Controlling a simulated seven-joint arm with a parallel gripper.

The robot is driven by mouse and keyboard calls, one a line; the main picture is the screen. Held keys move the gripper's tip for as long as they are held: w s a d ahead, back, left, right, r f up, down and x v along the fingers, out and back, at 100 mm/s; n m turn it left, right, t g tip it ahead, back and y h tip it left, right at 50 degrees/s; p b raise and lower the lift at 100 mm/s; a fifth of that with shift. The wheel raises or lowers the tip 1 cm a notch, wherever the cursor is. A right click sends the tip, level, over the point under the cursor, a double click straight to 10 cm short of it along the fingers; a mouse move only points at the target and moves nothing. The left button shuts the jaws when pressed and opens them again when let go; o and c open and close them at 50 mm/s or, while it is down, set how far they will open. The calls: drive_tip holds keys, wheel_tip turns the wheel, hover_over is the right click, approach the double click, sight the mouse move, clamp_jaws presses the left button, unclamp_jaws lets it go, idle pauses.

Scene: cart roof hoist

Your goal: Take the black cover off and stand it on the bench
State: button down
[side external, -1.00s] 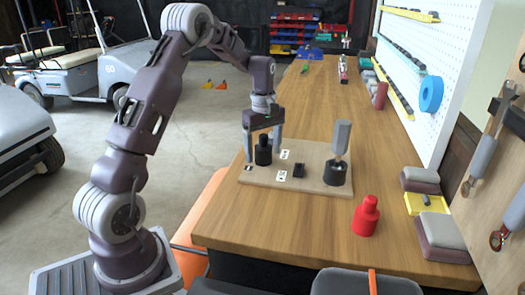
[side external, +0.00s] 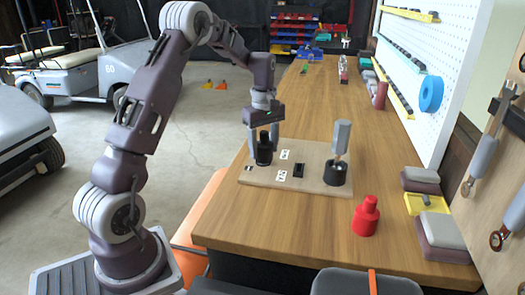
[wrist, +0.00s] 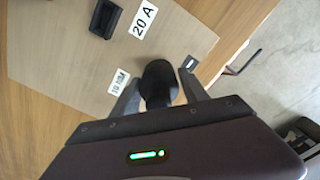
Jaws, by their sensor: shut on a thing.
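The black cover (side external: 264,151) is a dark, bottle-shaped piece with a narrower top, upright at the left part of the wooden board (side external: 315,184). My gripper (side external: 264,151) points down with one finger on each side of it, shut on it. In the wrist view the black cover (wrist: 158,80) sits between the two fingertips (wrist: 158,92). Its lower end is hard to see there, so I cannot tell whether it is clear of the board. The bench (side external: 300,225) has bare wood in front of the board.
A grey upright handle (side external: 341,138) stands in a black round base (side external: 335,174) on the board's right. A small black holder (side external: 298,170) sits between white labels. A red bottle-shaped piece (side external: 366,216) stands on the bench, near a yellow tray (side external: 426,204) and grey-topped blocks (side external: 443,230).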

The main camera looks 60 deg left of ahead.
sight(264, 132)
drive_tip(key=shift+r, duration=3.2)
drive_tip(key=shift+d, duration=0.15)
drive_tip(key=s+d+r+m, duration=0.2)
drive_tip(key=d+m, duration=0.7)
drive_tip(key=d, duration=1.9)
drive_tip(key=f, duration=0.6)
drive_tip(key=s+f, duration=0.1)
drive_tip(key=f, duration=0.3)
drive_tip(key=shift+d, duration=0.25)
drive_tip(key=shift+f, duration=0.25)
